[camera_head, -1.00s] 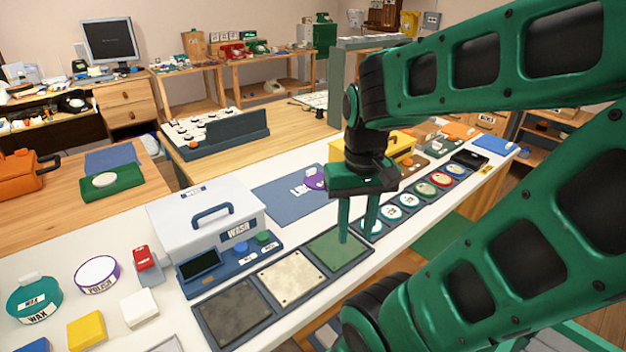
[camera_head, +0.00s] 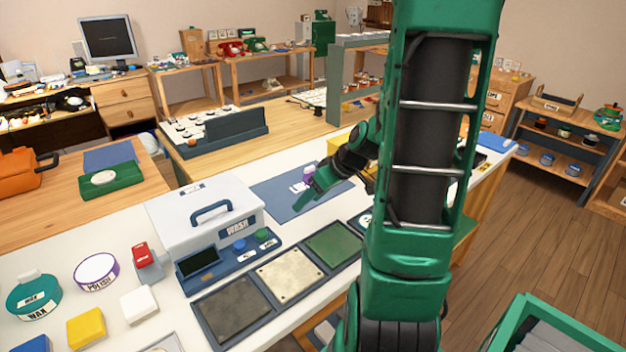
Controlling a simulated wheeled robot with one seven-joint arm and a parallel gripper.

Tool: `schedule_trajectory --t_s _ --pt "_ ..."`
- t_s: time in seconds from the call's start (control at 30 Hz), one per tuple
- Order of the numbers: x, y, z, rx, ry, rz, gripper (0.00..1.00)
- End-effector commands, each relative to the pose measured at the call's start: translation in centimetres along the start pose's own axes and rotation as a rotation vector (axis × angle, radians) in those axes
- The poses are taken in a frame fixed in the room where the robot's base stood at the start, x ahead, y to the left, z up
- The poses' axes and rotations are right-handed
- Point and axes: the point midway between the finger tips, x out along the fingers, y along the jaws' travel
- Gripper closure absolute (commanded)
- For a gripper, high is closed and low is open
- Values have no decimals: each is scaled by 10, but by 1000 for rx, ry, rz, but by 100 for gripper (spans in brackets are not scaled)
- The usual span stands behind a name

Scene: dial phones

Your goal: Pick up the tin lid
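A small purple round piece (camera_head: 308,171), which looks like the tin lid, is on or just above the blue mat behind the white counter's front row. A white label shows beside it, and my gripper partly hides it. My gripper (camera_head: 306,196) is tilted, its green fingers reaching down and left over the mat right beside the purple piece. I cannot tell whether they touch it or how far apart they are. A round polish tin (camera_head: 97,271) with a purple rim and pale top stands at the left of the counter.
A white wash box (camera_head: 205,218) with a handle stands left of the mat (camera_head: 278,196). In front are a button panel (camera_head: 228,257) and a tray of grey, cream and green pads (camera_head: 290,275). A teal wax tin (camera_head: 35,296) is far left. My arm hides the counter's right part.

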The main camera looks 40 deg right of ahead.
Motion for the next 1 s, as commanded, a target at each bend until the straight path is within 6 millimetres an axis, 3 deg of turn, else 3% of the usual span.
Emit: schedule_trajectory --t_s 0.2,0.4,0.5,0.67,1.0 --pt "19 59 -33 -34 302 31 47" --pt "10 112 -48 -17 516 134 47" --pt "4 130 -50 -8 574 175 47" --pt "2 141 -54 -2 609 203 47" --pt "38 149 -78 -4 608 202 47"
